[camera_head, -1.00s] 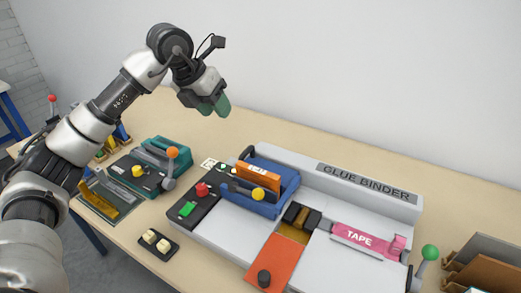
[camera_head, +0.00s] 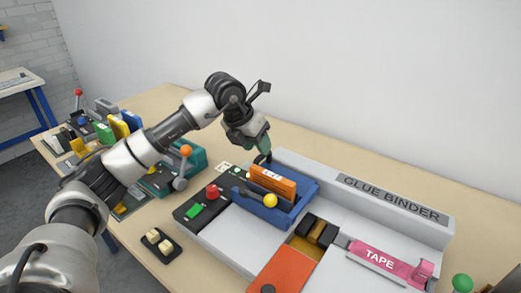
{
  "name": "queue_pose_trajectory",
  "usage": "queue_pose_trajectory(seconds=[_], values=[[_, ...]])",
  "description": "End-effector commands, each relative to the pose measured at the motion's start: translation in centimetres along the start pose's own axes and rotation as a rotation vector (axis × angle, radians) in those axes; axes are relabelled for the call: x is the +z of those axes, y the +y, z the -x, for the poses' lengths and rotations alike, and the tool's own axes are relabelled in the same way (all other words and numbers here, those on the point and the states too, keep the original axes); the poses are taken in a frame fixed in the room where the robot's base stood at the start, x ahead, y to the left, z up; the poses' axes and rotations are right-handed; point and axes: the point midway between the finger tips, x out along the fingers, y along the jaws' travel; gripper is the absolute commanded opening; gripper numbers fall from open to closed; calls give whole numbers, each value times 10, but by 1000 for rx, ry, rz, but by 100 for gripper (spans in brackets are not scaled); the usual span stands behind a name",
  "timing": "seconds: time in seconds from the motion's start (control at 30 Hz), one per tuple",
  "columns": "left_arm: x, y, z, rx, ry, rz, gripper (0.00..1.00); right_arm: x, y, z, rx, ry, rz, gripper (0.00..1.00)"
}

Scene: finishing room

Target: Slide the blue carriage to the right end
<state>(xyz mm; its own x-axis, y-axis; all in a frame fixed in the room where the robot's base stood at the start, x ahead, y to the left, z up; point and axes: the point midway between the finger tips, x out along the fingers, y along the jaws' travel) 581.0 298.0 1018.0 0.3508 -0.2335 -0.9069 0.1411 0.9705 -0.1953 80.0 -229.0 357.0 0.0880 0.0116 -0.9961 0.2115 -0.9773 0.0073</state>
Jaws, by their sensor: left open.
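The blue carriage (camera_head: 300,205) sits at the left end of the glue binder (camera_head: 395,199), with an orange block (camera_head: 272,182) inside it and a lever with a yellow knob (camera_head: 270,201) at its front. My left gripper (camera_head: 264,156) is open and points down just behind the carriage's back left corner. Its fingers are partly hidden, and I cannot tell whether they touch the carriage. My right gripper is not in view.
On the binder, a dark and brown block (camera_head: 316,232), an orange plate (camera_head: 283,268) and a pink tape holder (camera_head: 385,262) lie right of the carriage. A red knob (camera_head: 213,191) stands to its left. A teal machine (camera_head: 190,157) is further left.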

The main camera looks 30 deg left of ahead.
Motion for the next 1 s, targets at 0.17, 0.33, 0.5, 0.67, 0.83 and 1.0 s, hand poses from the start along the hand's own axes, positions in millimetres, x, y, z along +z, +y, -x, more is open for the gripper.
queue_pose_trajectory(seconds=[0.17,0.33,0.5,0.67,0.83,1.0], values=[[0,0,-22,-1,1,0,42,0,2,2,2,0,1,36],[0,0,-29,1,0,-1,42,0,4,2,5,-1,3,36],[0,0,-29,1,0,-1,42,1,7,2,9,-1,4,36],[0,0,-29,1,-1,-1,25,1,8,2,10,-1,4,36],[0,0,-29,1,-1,-1,0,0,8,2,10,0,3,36],[0,0,-29,1,-1,0,0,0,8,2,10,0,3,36]])
